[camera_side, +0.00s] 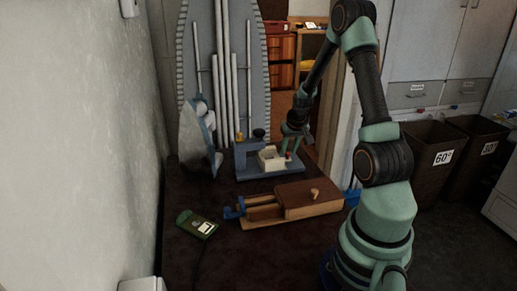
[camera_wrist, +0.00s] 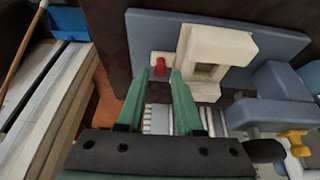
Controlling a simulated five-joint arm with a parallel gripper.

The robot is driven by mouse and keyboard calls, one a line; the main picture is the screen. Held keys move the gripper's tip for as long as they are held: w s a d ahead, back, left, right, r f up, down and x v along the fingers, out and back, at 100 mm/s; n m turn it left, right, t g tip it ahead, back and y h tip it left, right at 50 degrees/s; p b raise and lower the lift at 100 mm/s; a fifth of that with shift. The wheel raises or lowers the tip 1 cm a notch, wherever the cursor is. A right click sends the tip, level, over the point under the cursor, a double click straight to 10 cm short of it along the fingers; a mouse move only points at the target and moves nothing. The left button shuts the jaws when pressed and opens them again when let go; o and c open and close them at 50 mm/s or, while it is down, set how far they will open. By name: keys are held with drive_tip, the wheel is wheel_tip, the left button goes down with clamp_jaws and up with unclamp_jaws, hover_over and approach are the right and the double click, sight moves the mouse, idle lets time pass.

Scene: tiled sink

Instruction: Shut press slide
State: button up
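The press has a blue-grey base (camera_side: 262,174) and post, with a dark round knob (camera_side: 259,133) on top in the side view. Its cream slide block (camera_side: 268,161) sits on the base and carries a small red knob (camera_side: 288,155). In the wrist view, the cream block (camera_wrist: 203,88) and red knob (camera_wrist: 159,65) lie just ahead of my fingertips. Whether a finger touches the slide I cannot tell.
A wooden box (camera_side: 312,196) with a blue-ended tool lies in front of the press. A green device (camera_side: 196,224) lies front left. An iron (camera_side: 192,138) stands left of the press, before the ironing board (camera_side: 247,60). Dark tabletop is clear at front.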

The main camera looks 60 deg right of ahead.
drive_tip(key=shift+w+d+f, duration=0.15)
drive_tip(key=shift+f, duration=0.4)
clamp_jaws()
idle(1.2)
